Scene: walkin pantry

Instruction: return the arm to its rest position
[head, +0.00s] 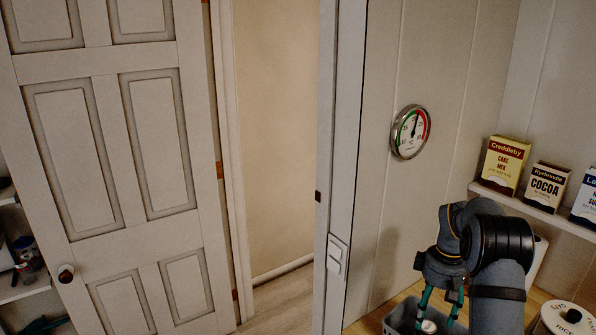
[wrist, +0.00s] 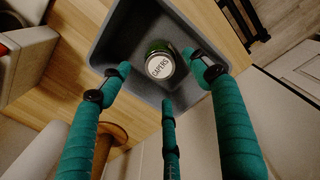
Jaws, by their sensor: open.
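My gripper (head: 440,303) hangs at the lower right of the head view, pointing down over a grey bin (head: 398,322). In the wrist view its three teal fingers (wrist: 160,78) are spread apart and hold nothing. A jar with a white lid reading "CAPERS" (wrist: 160,66) stands in the grey bin (wrist: 112,32), beyond the fingertips. In the head view a small white patch shows between the fingers, and the rest of the jar is hidden.
A wooden counter (wrist: 78,28) lies under the bin. A shelf at right holds a cake mix box (head: 503,165), a cocoa box (head: 546,186) and a blue box (head: 586,197). A white canister (head: 567,318) stands near my arm. A panelled door (head: 110,160) is at left.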

